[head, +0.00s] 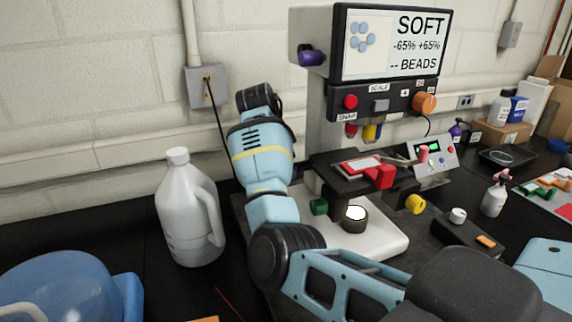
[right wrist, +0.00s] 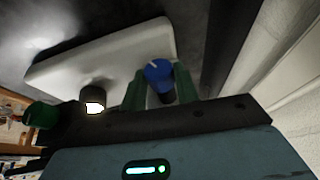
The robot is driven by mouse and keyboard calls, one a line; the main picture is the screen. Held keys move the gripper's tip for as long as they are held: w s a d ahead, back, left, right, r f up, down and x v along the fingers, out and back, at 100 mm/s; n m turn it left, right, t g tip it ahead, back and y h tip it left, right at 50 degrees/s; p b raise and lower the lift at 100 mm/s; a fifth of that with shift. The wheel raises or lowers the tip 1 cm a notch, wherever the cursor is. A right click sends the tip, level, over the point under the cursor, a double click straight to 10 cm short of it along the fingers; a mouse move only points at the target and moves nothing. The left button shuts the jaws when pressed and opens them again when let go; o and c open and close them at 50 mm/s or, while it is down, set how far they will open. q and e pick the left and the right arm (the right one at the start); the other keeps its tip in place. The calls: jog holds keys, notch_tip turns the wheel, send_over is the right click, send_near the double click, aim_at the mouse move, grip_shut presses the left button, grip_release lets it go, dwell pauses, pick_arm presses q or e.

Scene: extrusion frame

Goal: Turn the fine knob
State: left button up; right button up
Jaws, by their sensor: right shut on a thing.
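A blue knob (right wrist: 158,72) with a pale mark on its face shows in the right wrist view. My right gripper (right wrist: 160,78) has its two green fingers on either side of this knob and is shut on it. In the head view my right arm reaches up at the left of the microscope-like instrument (head: 345,170); the gripper and the blue knob are hidden there. A green knob (head: 318,207) and a yellow knob (head: 415,204) show low on the instrument. The screen (head: 395,45) reads SOFT, -65% +65% and -- BEADS. My left gripper is not in view.
A white jug (head: 188,215) stands left of my right arm. A lamp (head: 355,219) sits on the instrument's white base (head: 375,245). The wall is close behind.

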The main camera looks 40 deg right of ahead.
jog(key=shift+s+a+f+m+t+h, duration=0.15)
jog(key=shift+m+t+h, duration=0.15)
jog(key=shift+t, duration=0.9)
jog(key=shift+s+d+r+m+t+h, duration=0.1)
jog(key=shift+s+m+t+h, duration=0.15)
jog(key=shift+t, duration=0.95)
jog(key=shift+w, duration=0.1)
jog(key=o, duration=1)
jog(key=shift+c, duration=0.2)
